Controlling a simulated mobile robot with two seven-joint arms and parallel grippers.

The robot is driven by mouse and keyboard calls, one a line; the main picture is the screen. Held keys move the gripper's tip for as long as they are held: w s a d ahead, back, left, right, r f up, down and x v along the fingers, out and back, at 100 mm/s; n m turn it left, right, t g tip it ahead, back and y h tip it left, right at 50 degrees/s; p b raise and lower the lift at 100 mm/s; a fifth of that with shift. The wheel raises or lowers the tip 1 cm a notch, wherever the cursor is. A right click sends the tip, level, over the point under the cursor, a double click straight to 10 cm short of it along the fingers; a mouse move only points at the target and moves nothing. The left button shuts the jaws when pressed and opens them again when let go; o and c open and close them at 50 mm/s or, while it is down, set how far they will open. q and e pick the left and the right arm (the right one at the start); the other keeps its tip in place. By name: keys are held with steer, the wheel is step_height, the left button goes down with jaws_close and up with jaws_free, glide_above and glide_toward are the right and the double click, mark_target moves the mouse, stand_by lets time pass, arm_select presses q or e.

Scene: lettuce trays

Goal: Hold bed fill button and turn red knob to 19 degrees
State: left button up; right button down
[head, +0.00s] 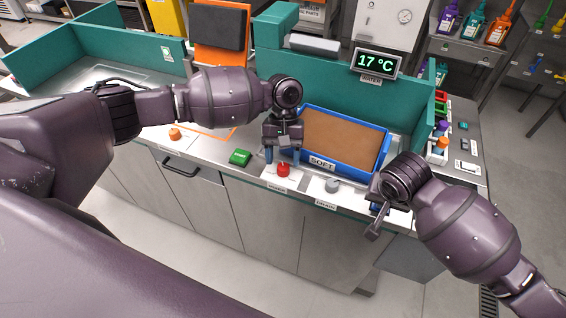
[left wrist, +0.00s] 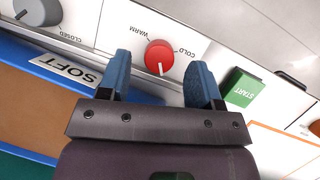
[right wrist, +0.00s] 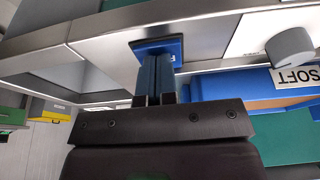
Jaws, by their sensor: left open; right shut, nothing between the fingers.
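The red knob (head: 283,170) sits on a white panel at the counter's front. In the left wrist view the red knob (left wrist: 160,54) has a white pointer line and lies between the WARM and COLD labels. My left gripper (head: 283,157) is open, with one blue finger on each side of the knob; I cannot tell whether they touch it. The blue button (right wrist: 156,46) is at the counter's front right. My right gripper (right wrist: 158,70) is shut and empty, its fingertips against or very close to the button; contact is unclear. The display (head: 376,62) reads 17 °C.
A blue tray (head: 355,172) labelled SOFT, with a brown bottom, stands behind the knobs. A grey knob (head: 333,185) is between the red knob and the blue button. A green START button (head: 240,157) and an orange knob (head: 175,133) are to the left.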

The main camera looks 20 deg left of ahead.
arm_select(q)
steer(key=shift+x, duration=1.1)
steer(key=c, duration=0.9)
steer(key=shift+w+m+y, duration=0.1)
steer(key=shift+m+y, duration=0.5)
steer(key=shift+m, duration=1)
steer(key=o, duration=0.9)
